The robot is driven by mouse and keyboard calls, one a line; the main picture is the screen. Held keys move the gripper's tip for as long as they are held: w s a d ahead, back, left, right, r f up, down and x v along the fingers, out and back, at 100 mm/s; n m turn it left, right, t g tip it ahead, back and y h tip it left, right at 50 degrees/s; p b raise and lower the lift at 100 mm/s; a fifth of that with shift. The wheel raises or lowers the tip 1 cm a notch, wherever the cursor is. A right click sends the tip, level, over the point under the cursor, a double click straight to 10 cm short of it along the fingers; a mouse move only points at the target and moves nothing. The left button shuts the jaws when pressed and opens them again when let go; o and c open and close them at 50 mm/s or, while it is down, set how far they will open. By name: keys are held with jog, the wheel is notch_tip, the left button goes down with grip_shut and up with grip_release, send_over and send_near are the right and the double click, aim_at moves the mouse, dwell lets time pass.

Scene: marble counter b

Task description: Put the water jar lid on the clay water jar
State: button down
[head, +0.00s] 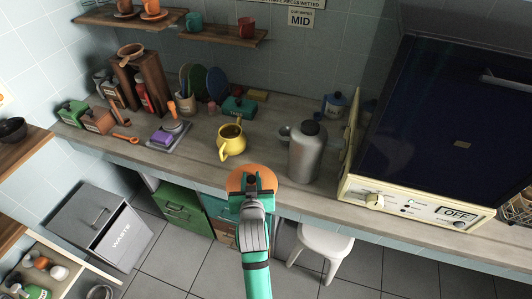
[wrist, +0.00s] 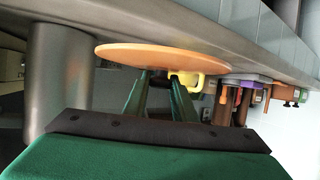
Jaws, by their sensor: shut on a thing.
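The water jar lid, a round flat terracotta disc (head: 238,176), is held by my gripper (head: 259,184) out by the counter's front edge, in front of the yellow jug. In the wrist view the lid (wrist: 165,55) shows nearly edge-on at the tips of my gripper (wrist: 158,78). The fingers are shut on a part of the lid that its disc and the fingers hide. I cannot pick out a clay water jar for certain in either view.
A grey metal can (head: 307,155) with a dark top stands right of the lid. The yellow jug (head: 232,139) stands behind it. The cream-framed oven (head: 430,130) fills the right. A white stool (head: 322,240) stands below the counter. Some bare counter (head: 200,160) lies left of the jug.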

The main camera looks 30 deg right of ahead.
jog(key=w+d, duration=0.6)
jog(key=d, duration=0.1)
jog(key=w+d, duration=0.3)
jog(key=d, duration=0.1)
jog(key=shift+w+d, duration=0.25)
jog(key=shift+w, duration=0.15)
jog(key=shift+f, duration=1.7)
jog(key=shift+f, duration=0.15)
jog(key=c, duration=1.5)
grip_release()
jog(key=shift+o, duration=0.2)
